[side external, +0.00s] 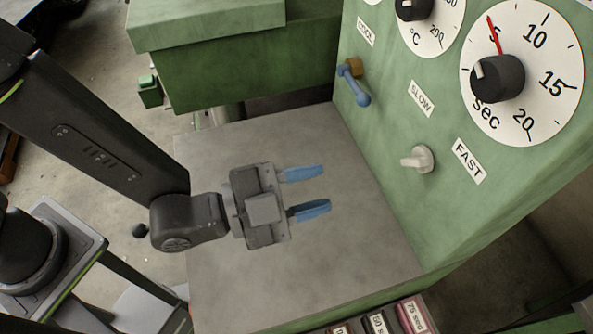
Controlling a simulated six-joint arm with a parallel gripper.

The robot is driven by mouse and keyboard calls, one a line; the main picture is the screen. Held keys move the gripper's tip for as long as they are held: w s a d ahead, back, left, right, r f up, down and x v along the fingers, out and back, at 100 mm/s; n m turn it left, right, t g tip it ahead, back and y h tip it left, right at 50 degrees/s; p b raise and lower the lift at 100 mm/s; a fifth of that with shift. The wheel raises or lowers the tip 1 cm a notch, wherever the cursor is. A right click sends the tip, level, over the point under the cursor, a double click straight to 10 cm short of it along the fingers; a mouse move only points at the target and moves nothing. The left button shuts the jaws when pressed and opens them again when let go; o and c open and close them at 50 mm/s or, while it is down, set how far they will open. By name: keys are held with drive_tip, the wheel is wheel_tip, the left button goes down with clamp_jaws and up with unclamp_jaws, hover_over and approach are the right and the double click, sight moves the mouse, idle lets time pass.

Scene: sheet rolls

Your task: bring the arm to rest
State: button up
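My gripper (322,189) is in the middle of the side external view, above a bare grey plate (350,265). Its two blue fingers point right toward the green machine panel and stand apart, with nothing between them. The fingertips do not touch the panel. My dark arm reaches in from the upper left and bends at the wrist beside the gripper.
The green panel (385,165) carries a blue lever (359,90), a white toggle (418,160) between SLOW and FAST labels, and dials, one a seconds dial (545,55). A green housing (240,65) stands behind the plate. Labelled items (380,322) sit at the front edge.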

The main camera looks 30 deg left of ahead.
drive_tip(key=shift+w, duration=0.1)
drive_tip(key=w+a+r+n+g+y, duration=0.1)
drive_tip(key=w+a+r+n+y, duration=0.15)
drive_tip(key=a, duration=0.35)
drive_tip(key=w+a+r+n+y, duration=0.1)
drive_tip(key=a+r+n+y, duration=0.15)
drive_tip(key=a, duration=0.35)
drive_tip(key=w+a+r+n+g+y, duration=0.1)
drive_tip(key=w+a+r+n+y, duration=0.1)
drive_tip(key=a+n+y, duration=0.3)
drive_tip(key=s+a+n+g+y, duration=0.1)
drive_tip(key=s+a+n+g, duration=0.1)
drive_tip(key=s+a, duration=0.4)
drive_tip(key=s+a+r+n+g+y, duration=0.1)
drive_tip(key=s+a+n+g, duration=0.2)
drive_tip(key=a, duration=0.7)
drive_tip(key=s+n, duration=0.2)
drive_tip(key=s, duration=0.1)
drive_tip(key=shift+s+a+y, duration=0.15)
drive_tip(key=shift+a+y, duration=0.2)
drive_tip(key=shift+y, duration=0.05)
